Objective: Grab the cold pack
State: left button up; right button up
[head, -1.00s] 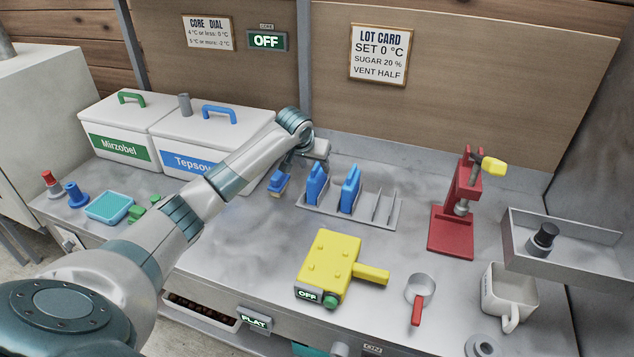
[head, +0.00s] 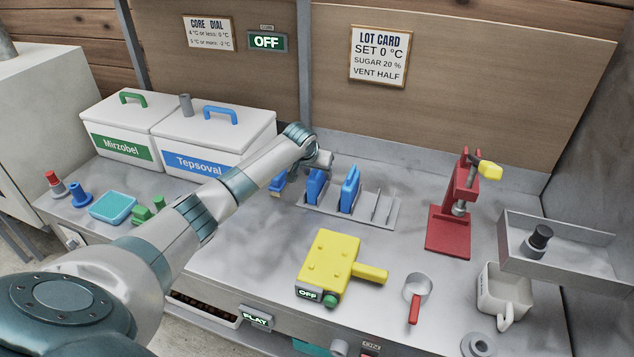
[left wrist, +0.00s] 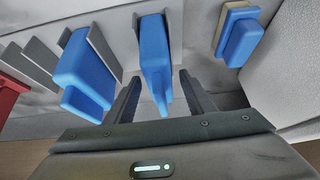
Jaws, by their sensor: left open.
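Two blue cold packs stand upright in a grey slotted rack (head: 375,218). The left pack (head: 315,187) and the right pack (head: 350,188) fill neighbouring slots, and the slots to their right are empty. My left gripper (head: 317,168) is at the top of the left pack, and its fingers are mostly hidden in the head view. In the left wrist view my open fingers (left wrist: 160,80) lie on either side of one blue pack (left wrist: 154,60), with gaps showing beside it. The other pack (left wrist: 84,75) is left of the fingers. My right gripper is not in view.
A blue block with a tan layer (left wrist: 239,35) lies just beside the rack. The Tepsoval crate (head: 235,135) stands behind my arm.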

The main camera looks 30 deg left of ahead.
pick_arm(q)
jog(key=shift+r, duration=0.1)
grip_shut()
jog(key=shift+w+r+b, duration=0.1)
jog(key=shift+r+b, duration=0.2)
jog(key=shift+r, duration=0.3)
notch_tip(320, 180, up, 7)
jog(key=b, duration=0.2)
jog(key=shift+r+b, duration=0.2)
jog(key=shift+b, duration=0.1)
jog(key=shift+r, duration=0.7)
